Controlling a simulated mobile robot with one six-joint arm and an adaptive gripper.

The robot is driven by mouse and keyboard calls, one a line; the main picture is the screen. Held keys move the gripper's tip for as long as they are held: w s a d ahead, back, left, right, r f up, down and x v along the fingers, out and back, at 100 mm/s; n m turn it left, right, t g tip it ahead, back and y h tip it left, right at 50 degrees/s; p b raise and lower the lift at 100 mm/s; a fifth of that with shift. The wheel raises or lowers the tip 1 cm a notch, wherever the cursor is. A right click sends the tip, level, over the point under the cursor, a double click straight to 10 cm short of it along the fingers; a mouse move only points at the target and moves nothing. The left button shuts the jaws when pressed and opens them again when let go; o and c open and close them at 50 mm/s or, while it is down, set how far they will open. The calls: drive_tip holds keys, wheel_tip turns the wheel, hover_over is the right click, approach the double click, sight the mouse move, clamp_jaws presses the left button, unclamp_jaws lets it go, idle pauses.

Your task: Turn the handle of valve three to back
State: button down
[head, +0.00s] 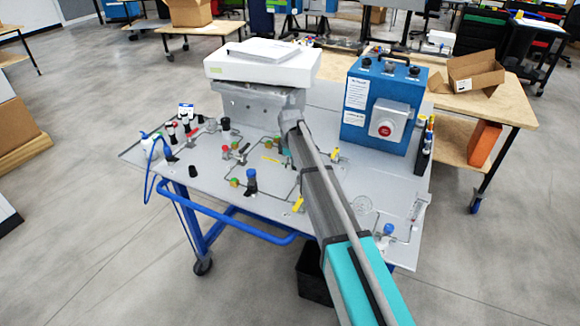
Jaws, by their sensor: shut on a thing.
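A grey panel (215,190) on a blue-framed cart carries thin pipes and several small valves. Yellow handles show at the front (299,204) and right of my arm (336,154). Red handles show on the left part of the panel (224,150). I cannot tell which valve is number three. My arm reaches from the lower right up to the middle of the panel. My gripper and whatever is between its fingers are hidden behind the arm.
A white device (262,66) rests on a grey metal stand at the panel's back. A blue box (375,110) with a red button stands at the back right. A blue-topped part (251,178) stands left of my arm. Wooden tables (505,98) are behind.

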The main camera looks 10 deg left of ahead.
drive_tip(key=m, duration=0.1)
drive_tip(key=w+m, duration=0.1)
drive_tip(key=m, duration=0.2)
drive_tip(key=shift+w+d+m, duration=0.25)
drive_tip(key=shift+d+m, duration=0.05)
drive_tip(key=shift+d, duration=0.05)
drive_tip(key=m, duration=0.2)
drive_tip(key=w+d+m, duration=0.1)
drive_tip(key=m, duration=0.1)
drive_tip(key=shift+d+m, duration=0.15)
drive_tip(key=shift+m, duration=0.15)
drive_tip(key=m, duration=0.1)
drive_tip(key=d+m, duration=0.1)
drive_tip(key=m, duration=0.2)
drive_tip(key=shift+w+d+m, duration=0.2)
drive_tip(key=shift+d+m, duration=0.05)
drive_tip(key=shift+m, duration=0.05)
drive_tip(key=m, duration=0.1)
drive_tip(key=d+m, duration=0.1)
drive_tip(key=m, duration=0.1)
drive_tip(key=d+m, duration=0.1)
drive_tip(key=m, duration=0.1)
drive_tip(key=shift+s, duration=0.1)
drive_tip(key=c, duration=0.6)
unclamp_jaws()
drive_tip(key=shift+a, duration=0.15)
